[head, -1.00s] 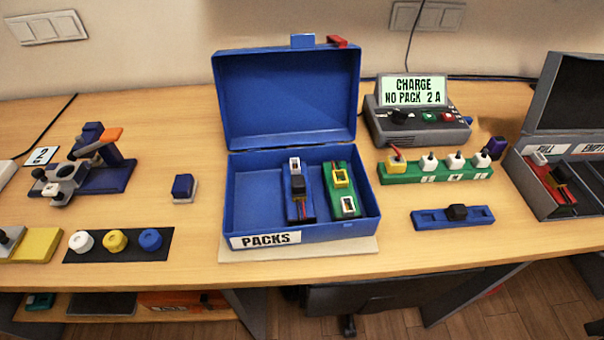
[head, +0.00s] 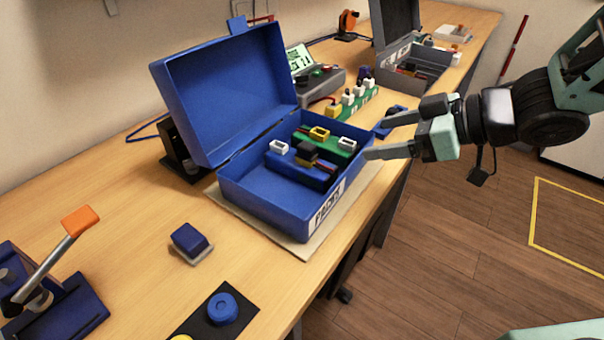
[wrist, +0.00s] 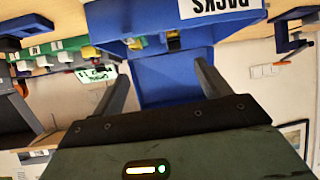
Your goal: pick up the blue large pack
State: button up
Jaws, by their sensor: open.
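The blue pack (head: 297,171) lies in the open blue box (head: 262,207) marked PACKS. It has a white socket at one end and a black block with some yellow near its middle. A green pack (head: 334,143) with yellow and white sockets lies beside it. My gripper (head: 378,138) is open and empty, to the right of the box in the head view, with its fingers pointing towards it. In the wrist view, my gripper (wrist: 162,82) faces the box (wrist: 165,75), which appears upside down. The packs are only partly visible there.
The box's raised lid (head: 228,95) stands at its back. A charger (head: 318,82), a green strip with several plugs (head: 352,100) and a grey case (head: 425,68) are farther along the table. A small blue block (head: 190,240) sits left of the box, with clear tabletop around it.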

jog(key=s, duration=0.1)
jog(key=p, duration=0.6)
send_near(301, 154)
jog(key=shift+y, duration=0.3)
jog(key=w+a+f, duration=0.1)
jog(key=w+f, duration=0.1)
jog(key=w+a+f, duration=0.2)
jog(key=shift+w+f, duration=0.1)
jog(key=shift+f, duration=0.05)
jog(key=shift+p+x, duration=0.55)
jog(key=shift+x, duration=2.2)
jog(key=shift+c, duration=0.4)
jog(key=shift+a, duration=0.1)
jog(key=c, duration=1.6)
